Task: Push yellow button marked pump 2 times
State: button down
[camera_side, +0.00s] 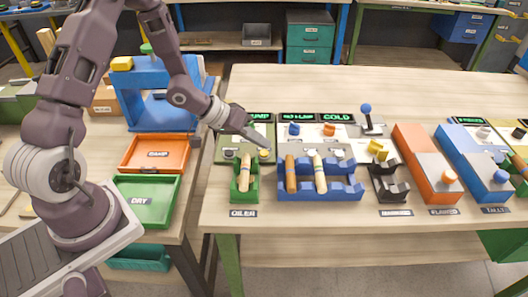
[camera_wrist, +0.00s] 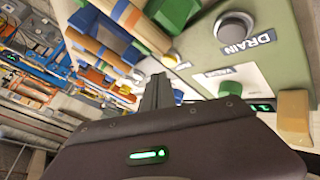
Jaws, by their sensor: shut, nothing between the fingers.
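The olive control panel (camera_side: 225,148) stands at the left end of the wooden table, with a green-lit display reading PUMP (camera_side: 260,117) behind it. A small yellow button (camera_side: 264,154) sits near the panel's front right. The yellow button also shows in the wrist view (camera_wrist: 170,60), just beyond my fingertips; its label cannot be read. My gripper (camera_side: 267,147) is shut and empty, its tips close above the yellow button. It also shows in the wrist view (camera_wrist: 157,80). I cannot tell whether the tips touch the button.
A grey button marked DRAIN (camera_wrist: 236,27) is on the same panel. In front stands a green holder (camera_side: 242,196) with a wooden piece. A blue rack (camera_side: 345,190) with wooden pieces is to the right. Green (camera_side: 146,218) and orange (camera_side: 133,168) trays lie left.

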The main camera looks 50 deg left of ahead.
aim_at(260, 153)
dwell(0.7)
jog(key=shift+f, duration=0.4)
jog(key=shift+f, duration=0.4)
dwell(0.3)
jog(key=shift+r, duration=0.8)
jog(key=shift+r, duration=2.55)
